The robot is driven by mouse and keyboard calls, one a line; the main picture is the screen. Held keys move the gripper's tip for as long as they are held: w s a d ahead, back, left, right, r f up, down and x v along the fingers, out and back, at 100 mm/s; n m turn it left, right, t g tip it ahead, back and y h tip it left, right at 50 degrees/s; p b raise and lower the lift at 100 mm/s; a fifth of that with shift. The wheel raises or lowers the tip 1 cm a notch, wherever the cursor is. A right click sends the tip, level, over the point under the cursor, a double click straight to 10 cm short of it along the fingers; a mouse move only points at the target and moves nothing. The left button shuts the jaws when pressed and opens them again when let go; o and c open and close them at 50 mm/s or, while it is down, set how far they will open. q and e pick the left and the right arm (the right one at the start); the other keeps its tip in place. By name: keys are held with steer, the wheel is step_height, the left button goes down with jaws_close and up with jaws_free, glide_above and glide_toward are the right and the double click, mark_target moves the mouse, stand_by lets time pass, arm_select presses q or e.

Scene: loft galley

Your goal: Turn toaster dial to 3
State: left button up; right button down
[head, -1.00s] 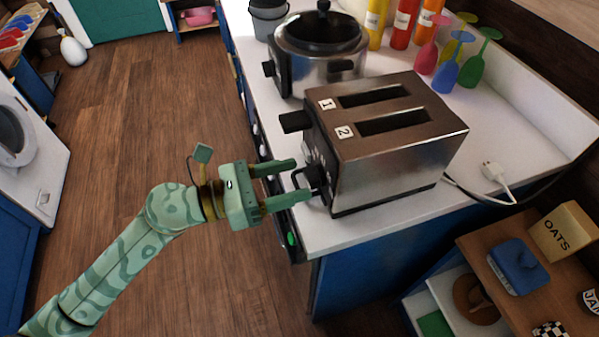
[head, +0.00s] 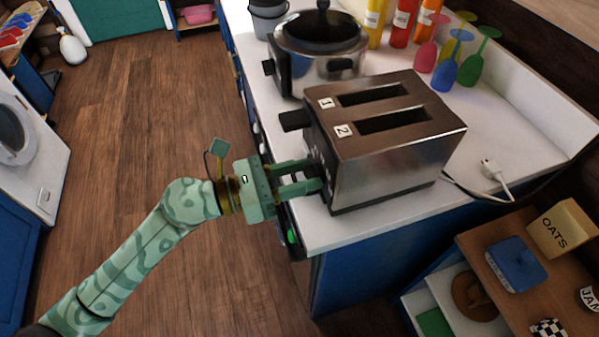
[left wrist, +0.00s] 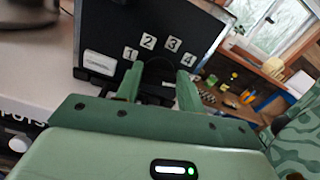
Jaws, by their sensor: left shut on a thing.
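The two-slot toaster (head: 400,150) stands on the white counter, its end panel facing my left gripper. In the left wrist view, the toaster's dark end panel (left wrist: 105,35) carries number labels 1, 2, 3 and 4 in an arc above the dial (left wrist: 158,72). My left gripper (head: 312,176) is at that panel, its green fingers shut on the dial, one on each side. The fingers also show in the left wrist view (left wrist: 158,88). The dial is mostly hidden, and I cannot tell which number it points to. My right gripper is not in view.
A black lever (head: 295,120) sticks out of the toaster's end above my fingers. A steel cooker (head: 318,65) stands behind the toaster. The counter's front edge (head: 318,250) runs below my gripper. A white plug (head: 490,168) lies to the right. The floor at left is open.

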arm_select(q)
steer(key=n+p, duration=0.2)
steer(key=n, duration=0.1)
steer(key=shift+w+r+p, duration=0.1)
steer(key=shift+r+p, duration=0.1)
steer(key=shift+p, duration=0.15)
steer(key=n+p, duration=0.3)
steer(key=n, duration=0.1)
steer(key=shift+w+a+n, duration=0.1)
steer(key=shift+n, duration=0.3)
steer(key=n+p, duration=0.2)
steer(key=n, duration=0.1)
steer(key=n+p, duration=0.1)
steer(key=shift+f, duration=0.25)
steer(key=shift+w+f+n+p, duration=0.15)
steer(key=shift+n+p, duration=0.75)
steer(key=shift+n, duration=1)
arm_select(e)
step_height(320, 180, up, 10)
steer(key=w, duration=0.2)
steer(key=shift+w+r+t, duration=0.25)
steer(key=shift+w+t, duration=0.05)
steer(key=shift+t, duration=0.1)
arm_select(q)
steer(key=shift+f, duration=0.1)
steer(key=o, duration=1)
